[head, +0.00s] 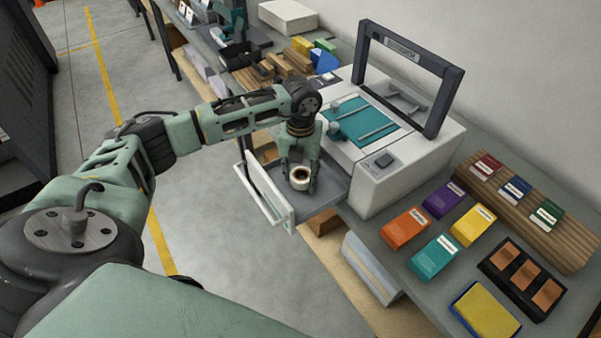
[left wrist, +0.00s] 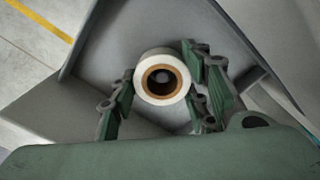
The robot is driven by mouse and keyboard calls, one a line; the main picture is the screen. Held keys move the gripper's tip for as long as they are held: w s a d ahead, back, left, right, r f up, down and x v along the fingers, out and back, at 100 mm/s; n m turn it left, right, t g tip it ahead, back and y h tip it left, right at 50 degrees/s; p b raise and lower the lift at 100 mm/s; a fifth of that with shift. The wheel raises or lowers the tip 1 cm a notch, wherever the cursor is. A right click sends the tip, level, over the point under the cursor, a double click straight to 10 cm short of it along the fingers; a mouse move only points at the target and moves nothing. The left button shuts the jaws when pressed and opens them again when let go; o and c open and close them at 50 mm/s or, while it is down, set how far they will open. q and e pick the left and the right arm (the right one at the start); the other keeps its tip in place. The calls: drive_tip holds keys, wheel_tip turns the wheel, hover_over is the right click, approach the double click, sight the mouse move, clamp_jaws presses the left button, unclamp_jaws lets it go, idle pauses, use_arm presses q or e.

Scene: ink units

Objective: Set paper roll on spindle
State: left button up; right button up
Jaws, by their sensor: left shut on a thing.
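A white paper roll (head: 300,174) with a brown core sits upright, open end up, over the pulled-out grey drawer (head: 320,193) of the white printer (head: 385,165). My left gripper (head: 301,180) is shut on the roll, a finger on each side. In the left wrist view the roll (left wrist: 162,77) shows end-on between the green fingers of the left gripper (left wrist: 165,88). A small grey round shape (left wrist: 163,76) shows inside the dark core; I cannot tell surely whether it is the spindle's tip. The roll hides what is under it. My right gripper is not in view.
The drawer's white front (head: 265,192) stands toward the aisle. Purple (head: 444,200), orange (head: 404,229), yellow (head: 473,225) and teal (head: 434,259) boxes stand right of the printer. A dark tray (head: 522,279) holds copper-coloured blocks. The printer's dark frame (head: 411,62) is raised.

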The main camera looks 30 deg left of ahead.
use_arm(q)
drive_tip(key=shift+f+b, duration=0.45)
drive_tip(key=shift+f, duration=0.15)
drive_tip(key=o, duration=0.9)
drive_tip(key=shift+c, duration=0.2)
drive_tip(key=shift+r, duration=0.15)
drive_tip(key=shift+r+p, duration=1.65)
drive_tip(key=shift+r, duration=0.65)
wheel_tip(320, 180, up, 6)
drive_tip(key=p, duration=0.4)
